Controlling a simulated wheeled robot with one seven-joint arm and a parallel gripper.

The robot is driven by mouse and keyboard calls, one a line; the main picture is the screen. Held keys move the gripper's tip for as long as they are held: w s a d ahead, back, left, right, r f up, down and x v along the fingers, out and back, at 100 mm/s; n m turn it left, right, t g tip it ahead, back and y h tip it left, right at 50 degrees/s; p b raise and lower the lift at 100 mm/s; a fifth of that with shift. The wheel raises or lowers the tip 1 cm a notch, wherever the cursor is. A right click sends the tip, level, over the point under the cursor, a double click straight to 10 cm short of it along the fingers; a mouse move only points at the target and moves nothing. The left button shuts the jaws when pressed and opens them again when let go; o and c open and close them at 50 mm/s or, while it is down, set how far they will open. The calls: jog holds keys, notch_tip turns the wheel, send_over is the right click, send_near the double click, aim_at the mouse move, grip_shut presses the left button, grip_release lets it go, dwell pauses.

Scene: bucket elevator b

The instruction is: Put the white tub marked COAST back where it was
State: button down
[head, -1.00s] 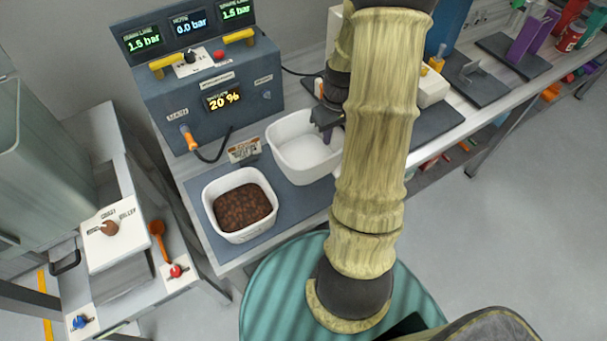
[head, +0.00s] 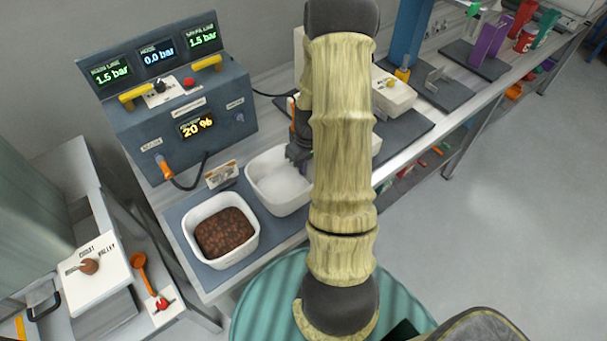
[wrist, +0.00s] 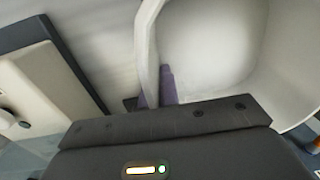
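A white tub (head: 272,196), looking empty or pale inside, is at the right part of the blue-grey mat in the head view. No COAST mark is readable on it. My gripper (head: 298,156) is at its far right rim, partly hidden by my arm. In the wrist view the tub's wall (wrist: 148,45) runs between my fingers (wrist: 152,98), with a purple finger inside the tub against the wall. I cannot tell whether the tub is lifted off the mat. A second white tub (head: 240,256) holds brown granules and stands at the mat's near left; its label is unreadable.
A grey panel (head: 215,150) reading 20 % stands behind the tubs, with a small card (head: 222,174) before it. A white plate marked COAST and VALLEY (head: 100,262) with a brown knob is at lower left. The bench to the right holds several fixtures.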

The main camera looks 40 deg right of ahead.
notch_tip(320, 180, down, 3)
jog(key=shift+s+f, duration=0.15)
jog(key=shift+f, duration=0.25)
jog(key=shift+f, duration=0.15)
jog(key=c, duration=1.6)
grip_release()
jog(key=shift+c, duration=0.2)
notch_tip(320, 180, up, 12)
jog(key=d+b, duration=0.1)
